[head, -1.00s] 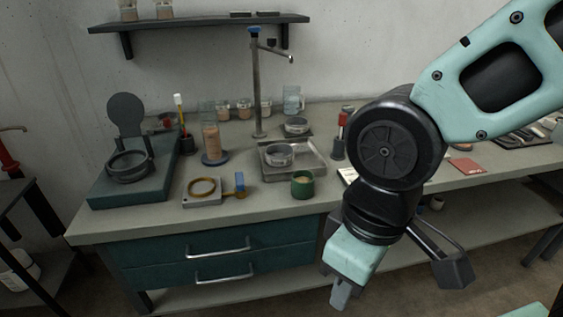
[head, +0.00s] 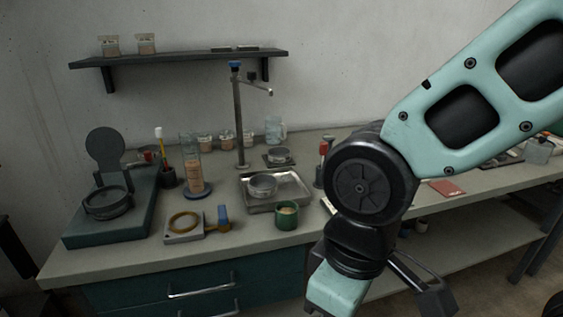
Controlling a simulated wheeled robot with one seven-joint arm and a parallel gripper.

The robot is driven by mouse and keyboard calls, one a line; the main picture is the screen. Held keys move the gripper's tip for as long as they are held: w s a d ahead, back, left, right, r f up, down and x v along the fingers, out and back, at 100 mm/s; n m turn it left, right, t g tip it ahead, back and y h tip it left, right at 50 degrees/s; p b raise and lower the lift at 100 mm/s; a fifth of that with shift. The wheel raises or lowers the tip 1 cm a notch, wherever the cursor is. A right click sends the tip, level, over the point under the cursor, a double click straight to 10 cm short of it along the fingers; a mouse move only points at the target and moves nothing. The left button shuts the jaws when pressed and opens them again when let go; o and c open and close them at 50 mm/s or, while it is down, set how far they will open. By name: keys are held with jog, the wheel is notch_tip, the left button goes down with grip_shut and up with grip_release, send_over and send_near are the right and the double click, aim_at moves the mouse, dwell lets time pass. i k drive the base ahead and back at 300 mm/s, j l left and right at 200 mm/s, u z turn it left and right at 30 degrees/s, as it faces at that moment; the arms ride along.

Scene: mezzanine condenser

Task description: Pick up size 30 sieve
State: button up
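Several round, sieve-like metal pieces stand on the bench, and no size mark is readable, so I cannot tell which is size 30. One round metal pan (head: 262,185) sits in a shallow metal tray (head: 297,200). Another round metal piece (head: 278,155) stands behind it on a small dark plate. A dark ring-shaped piece (head: 107,204) sits on the teal base at the left. My gripper (head: 317,306) hangs in front of the bench at the bottom edge, apart from all of these. Its fingertips are mostly out of frame, so its opening does not show.
A green cup (head: 287,217) stands before the tray. A brass ring on a plate (head: 184,224), a tall cylinder (head: 191,165) and a metal stand (head: 239,120) are nearby. A red-topped tool holder (head: 322,165) stands close to my arm. The front bench strip is mostly clear.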

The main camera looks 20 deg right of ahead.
aim_at(260, 185)
jog(key=i+j+z, duration=0.45)
jog(key=j, duration=0.2)
jog(key=i+j+z, duration=0.25)
jog(key=j+z, duration=0.2)
jog(key=j, duration=0.3)
jog(key=i+j+z, duration=0.25)
jog(key=j, duration=0.2)
jog(key=k, duration=0.05)
